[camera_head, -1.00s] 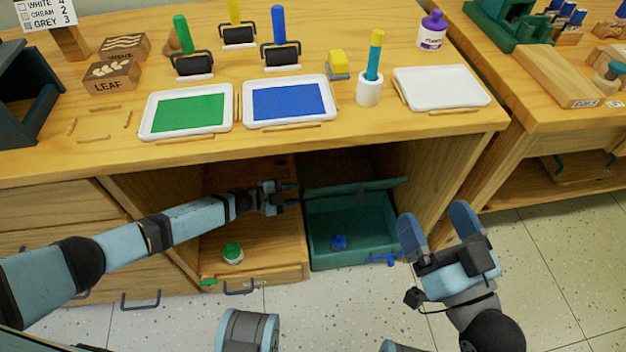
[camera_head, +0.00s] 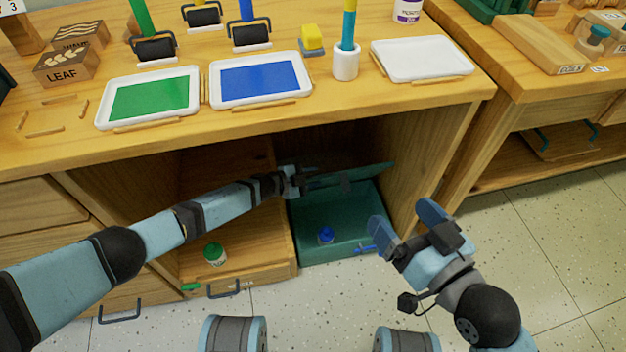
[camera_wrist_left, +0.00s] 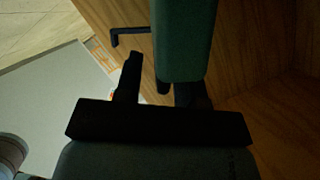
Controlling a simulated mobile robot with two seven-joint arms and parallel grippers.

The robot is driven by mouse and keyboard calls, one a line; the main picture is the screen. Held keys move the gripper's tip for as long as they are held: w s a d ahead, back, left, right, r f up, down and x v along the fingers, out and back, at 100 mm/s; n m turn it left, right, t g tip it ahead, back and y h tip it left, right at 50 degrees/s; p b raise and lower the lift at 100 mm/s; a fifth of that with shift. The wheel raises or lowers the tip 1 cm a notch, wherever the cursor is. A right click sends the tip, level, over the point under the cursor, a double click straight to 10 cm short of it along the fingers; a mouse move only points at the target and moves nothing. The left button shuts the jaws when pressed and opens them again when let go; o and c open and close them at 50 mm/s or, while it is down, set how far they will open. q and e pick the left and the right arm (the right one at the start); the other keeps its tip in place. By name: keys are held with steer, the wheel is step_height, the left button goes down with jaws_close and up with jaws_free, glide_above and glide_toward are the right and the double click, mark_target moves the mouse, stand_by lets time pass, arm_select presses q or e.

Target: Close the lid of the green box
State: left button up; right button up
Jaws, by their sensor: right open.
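The green box (camera_head: 340,250) stands open in the right bay under the table, with a blue-capped jar (camera_head: 326,236) inside. Its lid (camera_head: 365,175) is raised at the back, tilted, its far edge up. My left gripper (camera_head: 303,180) is at the lid's left end. In the left wrist view the end of the green lid (camera_wrist_left: 182,40) is close beyond my left gripper's right finger, partly hiding it; the other finger stands apart with a gap. Whether they touch is unclear. My right gripper (camera_head: 402,225) is open and empty, in front of the box's right side.
A wooden drawer (camera_head: 250,260) with a green-capped jar (camera_head: 214,253) is left of the box. The tabletop (camera_head: 300,120) overhangs my left arm and carries paint trays (camera_head: 260,80). A wooden side wall (camera_head: 430,150) bounds the bay on the right. Floor is clear in front.

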arm_select(q)
steer(key=shift+w+d+f, duration=0.1)
steer(key=shift+w+d, duration=0.05)
steer(key=shift+d, duration=0.05)
jaws_close()
